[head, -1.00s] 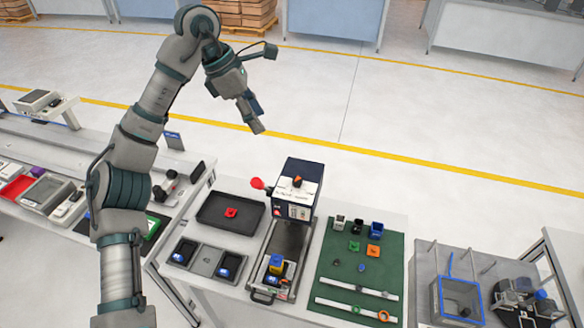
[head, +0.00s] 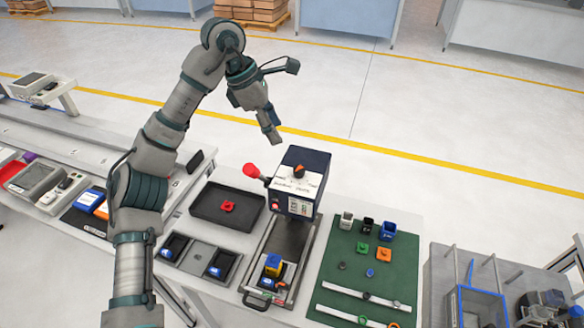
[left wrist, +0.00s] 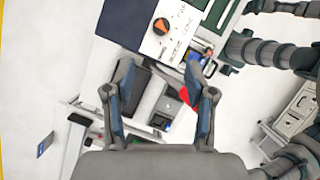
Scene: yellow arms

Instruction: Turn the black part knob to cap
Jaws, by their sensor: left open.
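The knob (head: 298,171) is orange and black and sits on the white top panel of a dark blue boxy machine (head: 308,205). Printed labels surround the knob, too small to read. In the left wrist view, the knob (left wrist: 162,26) shows near the top, beyond my fingers, on the white panel. My left gripper (head: 273,136) hangs above and behind the machine, to the left of the knob and apart from it. In the left wrist view the fingers of my left gripper (left wrist: 158,72) are spread, with nothing between them. My right gripper is not in view.
A red ball-ended lever (head: 251,170) sticks out at the machine's left. A black tray (head: 205,214) with a red part lies left of it. A green mat (head: 345,279) with several small parts lies to the right. The air above the machine is free.

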